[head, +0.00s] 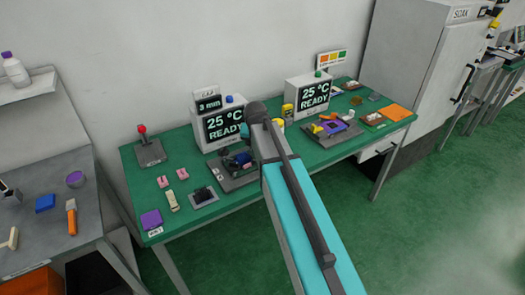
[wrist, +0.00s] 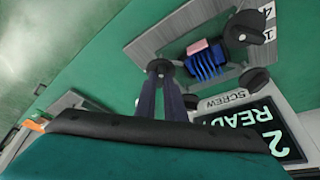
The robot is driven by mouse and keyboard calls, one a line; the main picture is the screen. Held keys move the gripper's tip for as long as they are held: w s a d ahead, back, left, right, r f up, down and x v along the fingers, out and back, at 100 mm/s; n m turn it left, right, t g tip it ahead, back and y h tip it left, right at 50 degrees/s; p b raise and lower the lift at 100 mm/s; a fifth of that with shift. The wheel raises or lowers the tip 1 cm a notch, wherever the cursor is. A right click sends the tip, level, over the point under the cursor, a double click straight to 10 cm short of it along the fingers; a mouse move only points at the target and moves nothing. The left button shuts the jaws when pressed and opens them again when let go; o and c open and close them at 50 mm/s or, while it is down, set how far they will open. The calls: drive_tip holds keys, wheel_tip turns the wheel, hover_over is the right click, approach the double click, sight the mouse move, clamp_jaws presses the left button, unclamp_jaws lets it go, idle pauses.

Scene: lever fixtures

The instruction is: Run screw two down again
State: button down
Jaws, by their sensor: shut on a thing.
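In the wrist view my gripper (wrist: 160,80) has its two dark fingers drawn together at a dark round screw knob (wrist: 158,67). The knob stands at the edge of a grey fixture plate (wrist: 150,42). Other dark knobs stand on that plate, one near the top right (wrist: 243,30) and one at the lower right (wrist: 254,80). A blue finned block (wrist: 206,62) with a pink pad (wrist: 197,46) sits among them. The digits 4 and 1 show by the right knob; no number is readable at the held knob. In the head view my arm partly covers the fixture plate (head: 226,181).
A display box (head: 224,124) reading 25 °C READY stands behind the fixture. Pink pads (head: 163,181), a cream tool (head: 172,201) and a dark square (head: 203,197) lie to its left. A red-knobbed lever (head: 142,130) stands farther left. A second display box (head: 313,97) is at right.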

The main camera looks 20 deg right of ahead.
drive_tip(key=shift+m, duration=0.3)
drive_tip(key=c, duration=1.8)
unclamp_jaws()
drive_tip(key=shift+c, duration=0.2)
drive_tip(key=shift+r, duration=0.15)
drive_tip(key=b+v, duration=0.2)
drive_tip(key=v, duration=1.1)
drive_tip(key=shift+r+b, duration=0.25)
drive_tip(key=shift+b, duration=0.15)
drive_tip(key=shift+a, duration=0.15)
